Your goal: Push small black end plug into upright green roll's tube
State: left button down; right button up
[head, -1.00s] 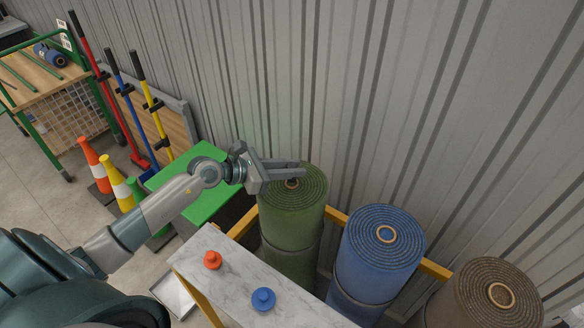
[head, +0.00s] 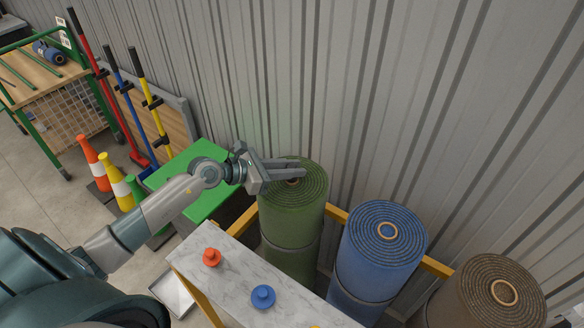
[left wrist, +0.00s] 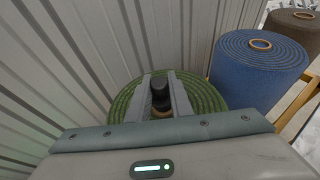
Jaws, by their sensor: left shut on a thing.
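The green roll (head: 293,215) stands upright in a yellow-framed rack, with its coiled top facing up. It also shows in the left wrist view (left wrist: 205,98). Its tan tube mouth (head: 292,182) is partly covered by my left gripper (head: 304,169). In the left wrist view my left gripper (left wrist: 163,95) is shut on the small black plug (left wrist: 160,86), held upright between the fingers. The tan tube rim (left wrist: 161,113) shows just below the plug in that picture. I cannot tell whether the plug touches the tube or has entered it. My right gripper is out of view.
A blue roll (head: 383,240) and a brown roll (head: 490,297) stand to the right. A marble-topped table (head: 225,268) in front holds a red plug (head: 211,257) and a blue plug (head: 263,296). A corrugated wall (head: 400,100) rises close behind the rolls.

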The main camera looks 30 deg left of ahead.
pick_arm(q)
jog(key=shift+f+b, duration=0.65)
jog(key=shift+f, duration=0.25)
jog(key=c, duration=1.5)
grip_release()
jog(key=shift+s+a, duration=0.1)
jog(key=shift+s+a+r, duration=0.1)
jog(key=shift+s+a, duration=0.05)
jog(key=shift+b+v, duration=2.85)
jog(key=shift+v, duration=5.55)
